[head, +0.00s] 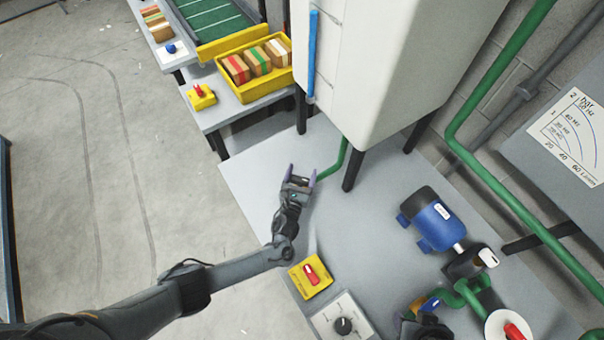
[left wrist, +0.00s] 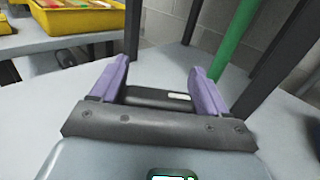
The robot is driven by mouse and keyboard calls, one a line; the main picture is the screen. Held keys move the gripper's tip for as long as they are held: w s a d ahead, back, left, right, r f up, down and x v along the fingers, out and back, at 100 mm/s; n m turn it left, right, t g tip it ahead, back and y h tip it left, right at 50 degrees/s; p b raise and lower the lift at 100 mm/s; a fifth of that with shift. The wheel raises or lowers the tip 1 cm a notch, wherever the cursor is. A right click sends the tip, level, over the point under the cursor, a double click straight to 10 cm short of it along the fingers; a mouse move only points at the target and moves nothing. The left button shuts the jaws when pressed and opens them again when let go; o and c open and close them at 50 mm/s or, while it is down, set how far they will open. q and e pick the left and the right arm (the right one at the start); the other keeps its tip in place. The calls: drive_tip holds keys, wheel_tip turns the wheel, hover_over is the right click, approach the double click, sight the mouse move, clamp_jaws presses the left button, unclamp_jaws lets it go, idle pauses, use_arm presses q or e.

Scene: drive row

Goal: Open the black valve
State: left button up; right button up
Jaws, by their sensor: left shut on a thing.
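The black valve shows in the left wrist view as a black handle (left wrist: 158,98) with a small white mark. It lies crosswise between the two purple fingertips of my left gripper (left wrist: 157,88), which is shut on it. In the head view my left gripper (head: 300,182) is low over the grey bench top, near the lower end of the green pipe (head: 338,160) under the white tank. There the fingers mostly hide the valve, and its body cannot be made out.
The white tank (head: 385,60) stands on dark legs beside my left gripper. A yellow box with a red switch (head: 310,273), a black knob (head: 344,325) and a blue motor (head: 430,217) are on the bench. A yellow crate (head: 238,87) stands behind. Floor at left is clear.

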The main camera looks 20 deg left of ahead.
idle(0.4)
use_arm(q)
drive_tip(key=o, duration=1)
drive_tip(key=shift+c, duration=0.2)
drive_tip(key=shift+s, duration=0.35)
drive_tip(key=s+d+p, duration=0.1)
drive_tip(key=s+p, duration=0.1)
drive_tip(key=s, duration=0.8)
drive_tip(key=shift+p, duration=0.35)
